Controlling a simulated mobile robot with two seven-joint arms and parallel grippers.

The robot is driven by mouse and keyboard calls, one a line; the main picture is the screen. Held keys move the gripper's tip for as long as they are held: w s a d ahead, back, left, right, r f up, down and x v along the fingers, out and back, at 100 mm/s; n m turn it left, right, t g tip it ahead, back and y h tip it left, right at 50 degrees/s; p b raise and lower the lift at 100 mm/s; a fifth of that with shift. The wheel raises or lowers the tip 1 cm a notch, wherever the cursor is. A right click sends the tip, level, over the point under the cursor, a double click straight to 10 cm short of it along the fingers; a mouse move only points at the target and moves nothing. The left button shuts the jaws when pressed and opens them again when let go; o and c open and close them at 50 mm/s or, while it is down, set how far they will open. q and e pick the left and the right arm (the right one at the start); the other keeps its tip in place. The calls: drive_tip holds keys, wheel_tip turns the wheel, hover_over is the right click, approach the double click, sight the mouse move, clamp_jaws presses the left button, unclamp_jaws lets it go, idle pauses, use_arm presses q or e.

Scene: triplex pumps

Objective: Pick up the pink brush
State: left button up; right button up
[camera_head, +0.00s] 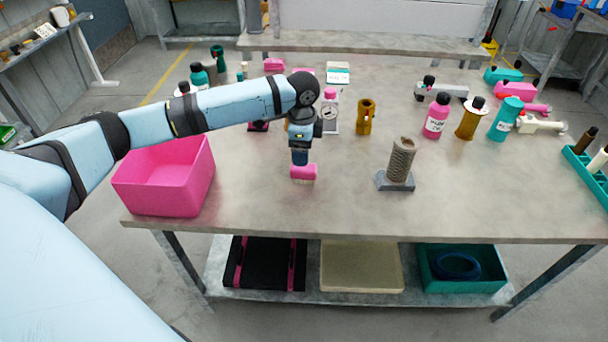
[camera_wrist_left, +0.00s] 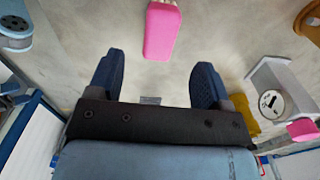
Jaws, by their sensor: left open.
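The pink brush (camera_head: 303,172) is a small pink block with a pale lower edge, on the grey table near its middle. My left gripper (camera_head: 300,157) points down just above and behind it, hiding part of the table there. In the left wrist view the gripper's two blue fingers (camera_wrist_left: 155,80) are wide apart with nothing between them. The pink brush (camera_wrist_left: 162,30) lies beyond the fingertips at the top of that view, cut off by the edge. My right gripper is not in view.
A pink bin (camera_head: 165,195) stands at the table's left front. A ribbed brown cylinder on a grey base (camera_head: 400,165) stands right of the brush. A brass cylinder (camera_head: 366,117) and several bottles are farther back. The front middle of the table is clear.

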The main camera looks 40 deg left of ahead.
use_arm(q)
drive_tip(key=shift+w+d+f+b, duration=0.1)
drive_tip(key=shift+f+b, duration=0.35)
drive_tip(key=shift+f, duration=3.15)
drive_tip(key=c, duration=1)
drive_tip(key=shift+r, duration=0.15)
wheel_tip(320, 180, up, 20)
drive_tip(key=shift+f+p, duration=0.1)
drive_tip(key=shift+p, duration=1.15)
